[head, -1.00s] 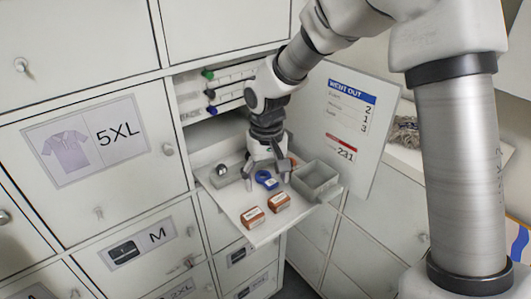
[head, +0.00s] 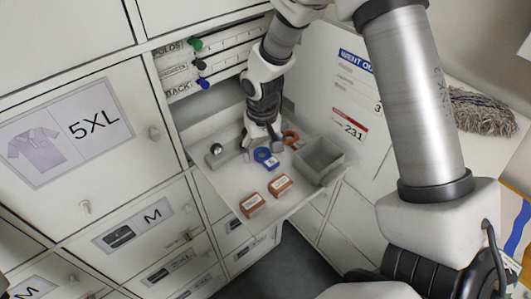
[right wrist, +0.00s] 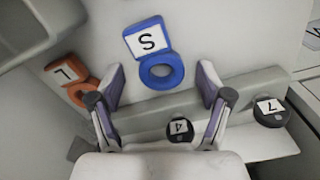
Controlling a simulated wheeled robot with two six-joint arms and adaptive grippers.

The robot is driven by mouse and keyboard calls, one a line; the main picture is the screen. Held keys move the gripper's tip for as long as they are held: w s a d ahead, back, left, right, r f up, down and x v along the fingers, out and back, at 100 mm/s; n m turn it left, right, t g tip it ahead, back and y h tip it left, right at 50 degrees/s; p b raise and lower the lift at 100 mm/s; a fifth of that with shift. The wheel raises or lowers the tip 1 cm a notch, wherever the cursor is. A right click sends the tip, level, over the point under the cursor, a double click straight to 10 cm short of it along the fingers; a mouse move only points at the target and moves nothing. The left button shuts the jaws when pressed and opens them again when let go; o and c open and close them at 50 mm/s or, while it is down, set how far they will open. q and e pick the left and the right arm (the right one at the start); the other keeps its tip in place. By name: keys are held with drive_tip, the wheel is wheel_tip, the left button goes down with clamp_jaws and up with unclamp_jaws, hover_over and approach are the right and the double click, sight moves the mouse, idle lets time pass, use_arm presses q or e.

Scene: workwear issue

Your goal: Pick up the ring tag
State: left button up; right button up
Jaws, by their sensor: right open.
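A blue ring tag with a white label marked S (right wrist: 148,40) lies flat on the pull-out shelf; it shows in the head view too (head: 268,160). An orange ring tag marked L (right wrist: 64,71) lies to its left in the right wrist view, and behind it at right in the head view (head: 291,136). My right gripper (head: 262,150) points down over the shelf, right by the blue tag. In the right wrist view its open fingers (right wrist: 162,76) stand either side of the blue ring, with nothing held. I cannot tell whether they touch the shelf. My left gripper is not in view.
A grey open bin (head: 318,163) stands on the shelf's right side. Two orange-brown labelled blocks (head: 252,204) (head: 280,184) lie near the front. Round dark pieces marked 4 (right wrist: 180,128) and 7 (right wrist: 271,111) are close to the fingers. Locker doors flank the shelf.

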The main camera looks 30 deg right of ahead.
drive_tip(key=shift+s+a+r, duration=0.2)
drive_tip(key=shift+s+r, duration=0.1)
drive_tip(key=shift+s, duration=0.15)
drive_tip(key=c, duration=0.9)
drive_tip(key=shift+w+d, duration=0.1)
drive_tip(key=shift+c, duration=0.2)
drive_tip(key=shift+w, duration=0.1)
